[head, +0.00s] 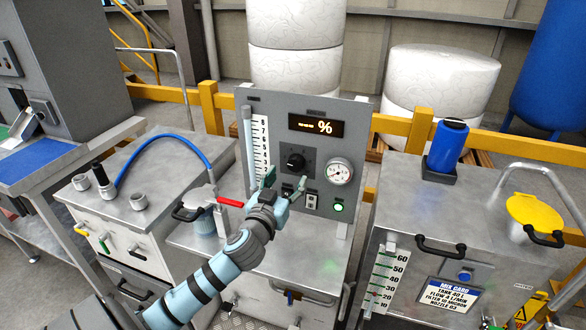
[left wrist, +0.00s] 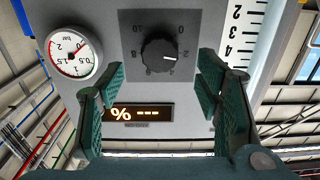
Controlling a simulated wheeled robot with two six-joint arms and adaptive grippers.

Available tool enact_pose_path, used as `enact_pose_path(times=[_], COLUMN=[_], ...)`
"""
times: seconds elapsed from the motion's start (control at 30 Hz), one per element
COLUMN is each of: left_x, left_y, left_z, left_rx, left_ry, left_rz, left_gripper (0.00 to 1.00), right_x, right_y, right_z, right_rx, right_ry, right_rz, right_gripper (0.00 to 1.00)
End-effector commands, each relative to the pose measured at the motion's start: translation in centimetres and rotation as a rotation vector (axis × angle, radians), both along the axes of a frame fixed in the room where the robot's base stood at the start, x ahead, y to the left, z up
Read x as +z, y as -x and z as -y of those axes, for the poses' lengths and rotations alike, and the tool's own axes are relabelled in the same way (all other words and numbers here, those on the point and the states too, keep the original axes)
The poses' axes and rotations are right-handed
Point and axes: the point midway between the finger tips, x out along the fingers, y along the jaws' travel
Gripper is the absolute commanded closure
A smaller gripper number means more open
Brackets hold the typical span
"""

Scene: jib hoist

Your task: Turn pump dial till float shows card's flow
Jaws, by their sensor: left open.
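The black pump dial (head: 296,162) sits on the grey panel (head: 262,104). In the left wrist view the dial (left wrist: 158,60) appears upside down, its white mark pointing right, near the 2. My left gripper (head: 284,182) is open in front of and below the dial. In the wrist view its green fingers (left wrist: 160,82) stand apart on either side, with no visible contact. The flow tube (head: 248,150) with its numbered scale stands at the panel's left; I cannot make out the float. The mix card (head: 449,293) appears to read flow 4 L/min. My right gripper is not seen.
A round gauge (head: 338,172) and a lit green button (head: 338,208) are right of the dial. The display (head: 317,126) shows dashes and a percent sign. A red-handled valve (head: 229,202) stands left of my gripper. A tank with a yellow lid (head: 533,212) is at right.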

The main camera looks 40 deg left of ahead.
Motion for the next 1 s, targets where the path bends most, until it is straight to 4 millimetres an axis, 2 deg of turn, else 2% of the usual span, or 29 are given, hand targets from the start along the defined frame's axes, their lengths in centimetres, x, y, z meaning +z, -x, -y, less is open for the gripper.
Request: enact_pose_path(times=[0.1, 0.2, 0.33, 0.57, 0.83, 0.87, 1.0], left_x=[0.2, 0.0, 0.0, -0.1, -0.1, -0.1, -0.1], left_y=[-2.8, -4.2, -5.0, -5.0, -5.0, -5.0, -5.0], left_z=[-1.0, -1.5, -1.7, -1.7, -1.7, -1.7, -1.7], left_rx=[0.002, 0.002, 0.000, 0.000, 0.000, 0.000, 0.000], left_ry=[0.002, 0.002, 0.000, 0.000, 0.000, 0.000, -0.004], left_rz=[0.002, -0.002, -0.001, -0.002, -0.002, -0.002, -0.004], left_gripper=[0.42, 0.42, 0.42, 0.43, 0.86, 0.90, 0.90], right_x=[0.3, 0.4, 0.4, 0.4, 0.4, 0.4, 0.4], right_y=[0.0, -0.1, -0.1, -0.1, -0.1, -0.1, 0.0], right_z=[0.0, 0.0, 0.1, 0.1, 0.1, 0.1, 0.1], right_rx=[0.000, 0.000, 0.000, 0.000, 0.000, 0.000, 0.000], right_ry=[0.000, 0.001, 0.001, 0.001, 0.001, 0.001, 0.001], right_rz=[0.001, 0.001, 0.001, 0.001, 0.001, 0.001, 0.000], right_gripper=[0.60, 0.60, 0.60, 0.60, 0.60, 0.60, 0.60])
